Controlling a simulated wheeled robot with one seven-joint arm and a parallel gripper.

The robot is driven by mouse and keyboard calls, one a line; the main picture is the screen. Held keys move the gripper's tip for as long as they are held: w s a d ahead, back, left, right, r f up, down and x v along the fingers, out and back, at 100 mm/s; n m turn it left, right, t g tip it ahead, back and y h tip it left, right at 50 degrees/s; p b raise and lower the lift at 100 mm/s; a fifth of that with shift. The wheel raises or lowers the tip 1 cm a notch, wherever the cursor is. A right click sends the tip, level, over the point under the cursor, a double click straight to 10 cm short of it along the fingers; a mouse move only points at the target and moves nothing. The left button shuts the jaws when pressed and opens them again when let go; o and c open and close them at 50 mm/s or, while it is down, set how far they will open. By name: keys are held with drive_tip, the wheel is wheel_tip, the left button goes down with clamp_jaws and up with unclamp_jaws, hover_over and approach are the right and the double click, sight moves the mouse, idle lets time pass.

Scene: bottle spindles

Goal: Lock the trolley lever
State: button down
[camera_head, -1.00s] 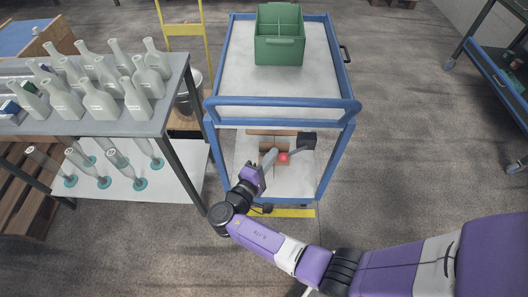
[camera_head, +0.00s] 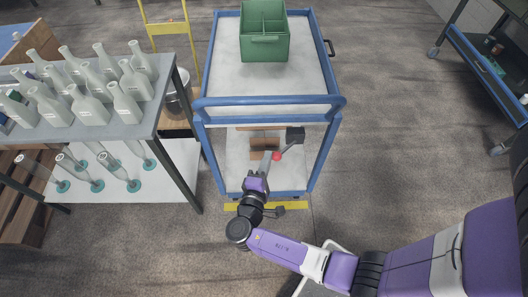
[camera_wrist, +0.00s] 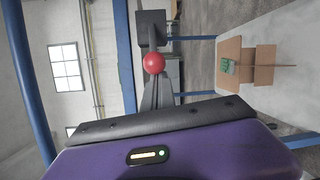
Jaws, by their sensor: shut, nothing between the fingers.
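The blue trolley (camera_head: 197,150) stands ahead with a grey top and an open lower shelf. Its lever (camera_head: 287,146) is a dark arm with a red ball knob (camera_head: 277,156), running from a black block (camera_head: 294,134) at the shelf's right side. My gripper (camera_head: 267,156) reaches in over the lower shelf. Its fingers are shut and empty, and their tips are close to the left of the knob. In the wrist view the red knob (camera_wrist: 154,63) lines up with the shut finger tips. I cannot tell whether they touch.
A brown cardboard piece (camera_head: 262,145) lies on the lower shelf behind my fingers. A green crate (camera_head: 264,46) sits on the trolley top. A table (camera_head: 150,125) with several bottles stands close on the left.

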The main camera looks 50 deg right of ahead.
drive_tip(key=s+d+n+t+y+b, duration=0.1)
drive_tip(key=s+n+t+y+b, duration=0.4)
drive_tip(key=s+n+t+y, duration=0.3)
drive_tip(key=shift+s+d+n+t, duration=0.25)
drive_tip(key=shift+s+t, duration=0.35)
drive_tip(key=shift+s, duration=0.3)
drive_tip(key=shift+s+d, duration=0.15)
drive_tip(key=w+a, duration=0.3)
drive_tip(key=b+v, duration=0.2)
drive_tip(key=v, duration=0.8)
drive_tip(key=shift+s+f, duration=0.2)
drive_tip(key=shift+f, duration=0.2)
